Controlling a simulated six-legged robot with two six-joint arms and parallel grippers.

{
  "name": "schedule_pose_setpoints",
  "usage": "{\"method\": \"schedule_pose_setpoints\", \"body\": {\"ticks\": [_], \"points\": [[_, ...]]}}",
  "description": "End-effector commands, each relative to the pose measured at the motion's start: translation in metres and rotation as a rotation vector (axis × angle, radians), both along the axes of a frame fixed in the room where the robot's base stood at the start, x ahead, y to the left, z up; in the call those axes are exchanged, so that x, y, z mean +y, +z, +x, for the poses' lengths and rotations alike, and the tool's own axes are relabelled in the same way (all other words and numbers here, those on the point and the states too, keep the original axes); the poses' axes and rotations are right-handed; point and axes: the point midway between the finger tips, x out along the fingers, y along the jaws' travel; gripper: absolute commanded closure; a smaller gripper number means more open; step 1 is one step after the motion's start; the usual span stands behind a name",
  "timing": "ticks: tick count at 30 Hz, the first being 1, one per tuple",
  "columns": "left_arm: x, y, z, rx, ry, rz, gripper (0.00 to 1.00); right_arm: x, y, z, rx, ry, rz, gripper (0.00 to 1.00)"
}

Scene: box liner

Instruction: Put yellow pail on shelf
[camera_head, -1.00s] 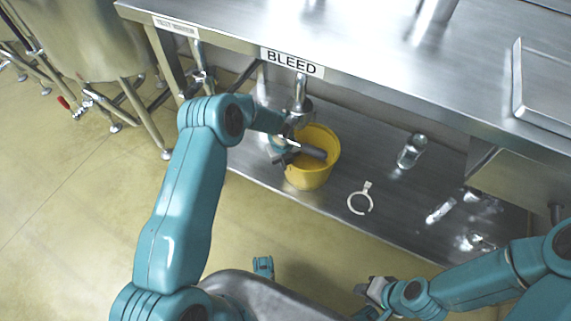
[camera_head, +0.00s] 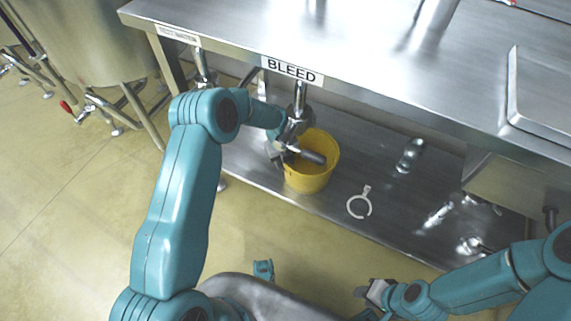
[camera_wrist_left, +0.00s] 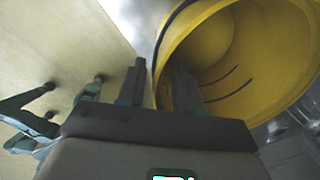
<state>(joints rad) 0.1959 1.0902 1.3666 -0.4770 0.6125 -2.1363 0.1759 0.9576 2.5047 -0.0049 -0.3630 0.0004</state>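The yellow pail (camera_head: 318,180) stands upright on the metal lower shelf (camera_head: 390,222), under the counter labelled BLEED. My left gripper (camera_head: 293,155) is at the pail's left side. In the left wrist view my left gripper (camera_wrist_left: 157,88) is open, with one finger outside the yellow pail (camera_wrist_left: 220,35) and the other inside its mouth. The pail's wall lies between the fingers with gaps showing. My right gripper (camera_head: 368,292) is low in the head view, away from the pail; its fingers are too small to read.
A pale ring-shaped clamp (camera_head: 358,203) and a clear glass-like piece (camera_head: 410,155) lie on the lower shelf, right of the pail. A valve (camera_head: 299,108) hangs just above the pail. The steel counter (camera_head: 400,75) overhangs the shelf. A steel tank (camera_head: 85,45) stands at the left.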

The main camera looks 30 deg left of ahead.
Motion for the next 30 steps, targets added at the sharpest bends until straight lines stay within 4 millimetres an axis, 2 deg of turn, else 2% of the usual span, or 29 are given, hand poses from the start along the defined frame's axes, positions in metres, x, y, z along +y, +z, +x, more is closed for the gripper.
{"method": "schedule_pose_setpoints", "body": {"ticks": [1,3,10,15,30], "points": [[0.001,0.018,0.0,-0.003,-0.001,0.0,0.65,0.0,0.008,0.0,0.0,0.0,0.0,0.67],[0.002,0.034,-0.001,-0.004,-0.002,0.001,0.65,0.0,0.012,0.0,0.0,0.0,0.0,0.67],[0.004,0.071,-0.005,-0.001,0.0,0.0,0.65,0.0,0.021,0.0,0.0,0.0,0.0,0.67],[0.005,0.078,-0.006,0.001,0.0,-0.001,0.65,0.0,0.022,0.0,0.0,0.0,0.0,0.67],[0.005,0.078,-0.005,0.0,0.0,0.0,0.65,0.0,0.021,0.0,0.0,0.0,0.0,0.67]]}}
